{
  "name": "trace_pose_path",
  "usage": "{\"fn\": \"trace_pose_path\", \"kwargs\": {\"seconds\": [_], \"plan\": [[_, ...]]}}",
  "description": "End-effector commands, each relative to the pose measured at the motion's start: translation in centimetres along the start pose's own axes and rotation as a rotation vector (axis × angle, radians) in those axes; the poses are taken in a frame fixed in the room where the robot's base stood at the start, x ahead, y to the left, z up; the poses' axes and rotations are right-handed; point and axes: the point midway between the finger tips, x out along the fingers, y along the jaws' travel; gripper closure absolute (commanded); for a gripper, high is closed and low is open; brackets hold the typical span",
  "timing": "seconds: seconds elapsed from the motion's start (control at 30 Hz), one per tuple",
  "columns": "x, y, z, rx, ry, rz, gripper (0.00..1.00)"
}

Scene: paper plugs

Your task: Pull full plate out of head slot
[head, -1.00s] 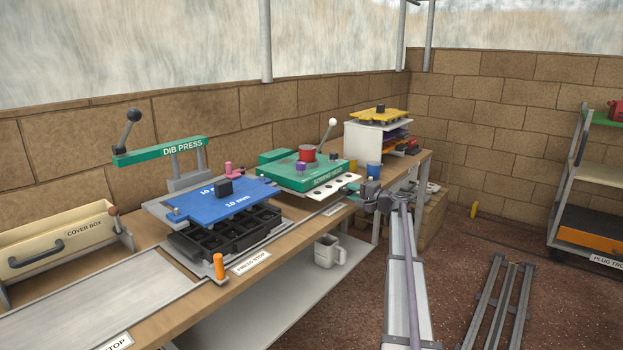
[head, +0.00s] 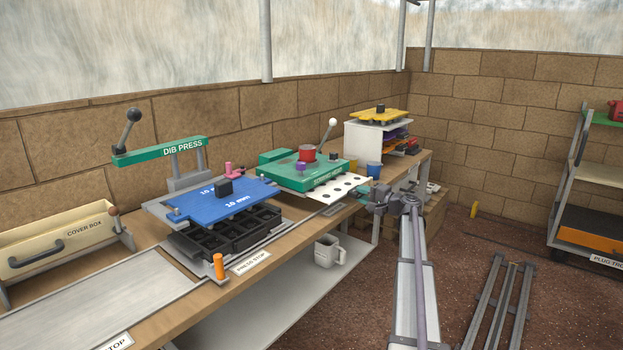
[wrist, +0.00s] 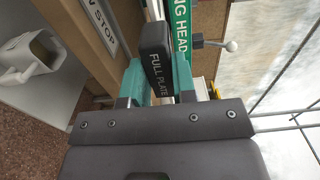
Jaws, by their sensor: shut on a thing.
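The full plate (head: 338,190) is a white sheet with dark round holes, sticking partly out of the front of the green seeding head (head: 318,176) in the head view. Its inner part is hidden in the head. My gripper (head: 374,194) is at the plate's outer end, in front of the bench. In the wrist view my gripper (wrist: 158,78) is shut on the black handle (wrist: 155,45), marked FULL PLATE, with a teal finger on each side. The green head (wrist: 181,25) shows just beyond the handle.
The dib press (head: 160,151) with a blue 10 mm plate (head: 245,198) and black tray stands left of the head. A blue cup (head: 374,169) and a rack with a yellow plate (head: 375,116) stand to the right.

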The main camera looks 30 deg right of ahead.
Motion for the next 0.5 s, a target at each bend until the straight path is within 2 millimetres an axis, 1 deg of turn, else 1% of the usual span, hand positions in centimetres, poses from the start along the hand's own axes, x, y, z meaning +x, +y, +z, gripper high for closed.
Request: {"fn": "trace_pose_path", "kwargs": {"seconds": [0.5], "plan": [[-2.1, 0.0, 0.0, 0.000, 0.001, 0.001, 1.00]]}}
